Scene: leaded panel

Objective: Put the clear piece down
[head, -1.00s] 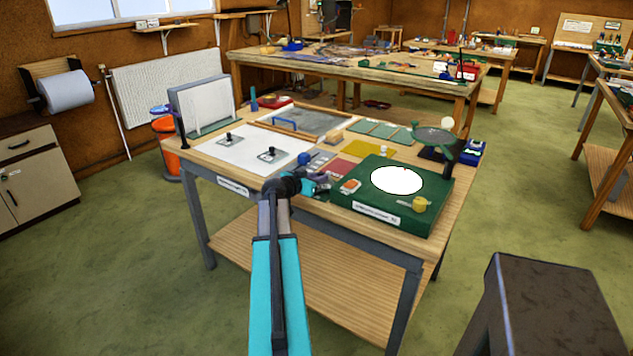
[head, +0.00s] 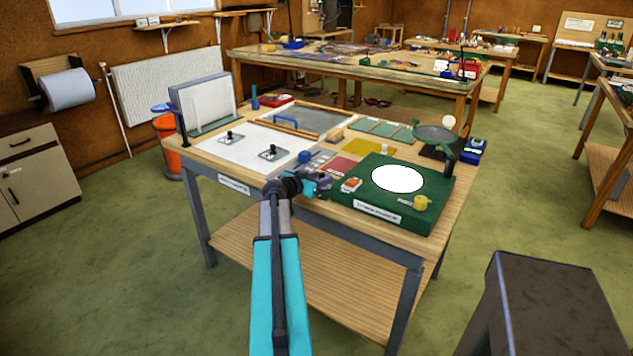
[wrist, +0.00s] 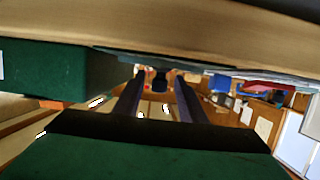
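My gripper (head: 325,184) is at the front edge of the workbench, just left of the green box. In the wrist view its two dark fingers (wrist: 158,95) stand apart, with a gap between them. A small dark knob shows between the tips, apart from both; I cannot tell how far away it is. I make out no clear piece in the fingers. Two small greyish pieces with black knobs, the rear one (head: 230,138) and the front one (head: 271,153), lie on the white board (head: 225,153). I cannot tell whether either is the clear piece.
The green box (head: 385,210) with a bright white disc stands right of my gripper, and shows in the wrist view (wrist: 60,72). A framed grey panel (head: 310,118) lies at the back.

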